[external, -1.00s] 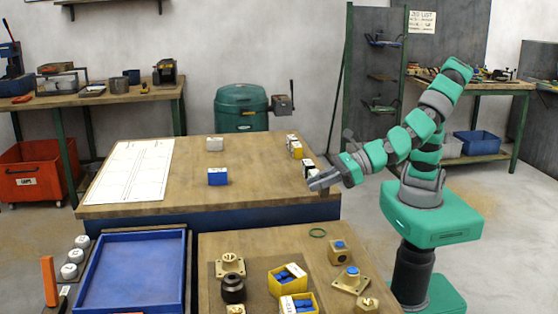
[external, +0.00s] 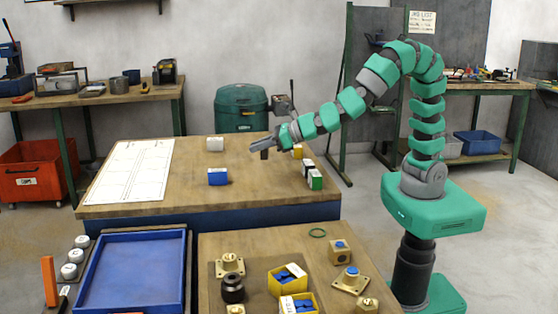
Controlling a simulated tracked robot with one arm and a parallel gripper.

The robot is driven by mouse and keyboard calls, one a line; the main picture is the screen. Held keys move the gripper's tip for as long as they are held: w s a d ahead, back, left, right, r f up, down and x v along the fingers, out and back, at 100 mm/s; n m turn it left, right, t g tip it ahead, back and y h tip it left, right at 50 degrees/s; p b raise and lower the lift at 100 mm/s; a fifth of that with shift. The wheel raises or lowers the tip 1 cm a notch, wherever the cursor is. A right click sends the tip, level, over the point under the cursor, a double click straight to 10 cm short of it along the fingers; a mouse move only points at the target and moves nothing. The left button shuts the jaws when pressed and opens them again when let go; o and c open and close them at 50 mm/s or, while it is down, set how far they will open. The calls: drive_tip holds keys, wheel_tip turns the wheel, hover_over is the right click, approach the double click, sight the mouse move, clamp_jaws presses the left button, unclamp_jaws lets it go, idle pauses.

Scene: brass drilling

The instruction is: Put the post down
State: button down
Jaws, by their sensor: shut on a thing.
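My gripper (external: 262,145) is over the back right part of the large wooden table, pointing left. It is shut on the post, which is too small and too covered by the fingers to make out clearly. I cannot tell whether the post touches the table. A white block (external: 215,144) stands left of my gripper, and a blue and white block (external: 217,178) stands nearer the front.
A yellow block (external: 298,152), a black and white block (external: 307,167) and a green and white block (external: 315,181) line the table's right side. A printed sheet (external: 128,170) lies at left. The table (external: 255,190) is clear at front centre. A blue tray (external: 135,270) is nearer.

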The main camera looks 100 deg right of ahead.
drive_tip(key=shift+m+h, duration=0.3)
drive_tip(key=shift+h, duration=0.1)
drive_tip(key=d, duration=0.5)
drive_tip(key=shift+w+f, duration=0.2)
drive_tip(key=shift+w, duration=0.1)
drive_tip(key=shift+r, duration=0.1)
wheel_tip(320, 180, up, 5)
drive_tip(key=s+a+r+n+y+b, duration=0.1)
drive_tip(key=s+a+b, duration=0.15)
drive_tip(key=a, duration=0.85)
drive_tip(key=s+a+r+n+y+b, duration=0.15)
drive_tip(key=s+a, duration=0.25)
drive_tip(key=a, duration=0.6)
drive_tip(key=s+a+f+y+b, duration=0.1)
drive_tip(key=s+a+f, duration=0.1)
drive_tip(key=s+a, duration=0.85)
wheel_tip(320, 180, down, 11)
drive_tip(key=s, duration=0.1)
drive_tip(key=shift+s+d, duration=0.15)
drive_tip(key=shift+d, duration=0.05)
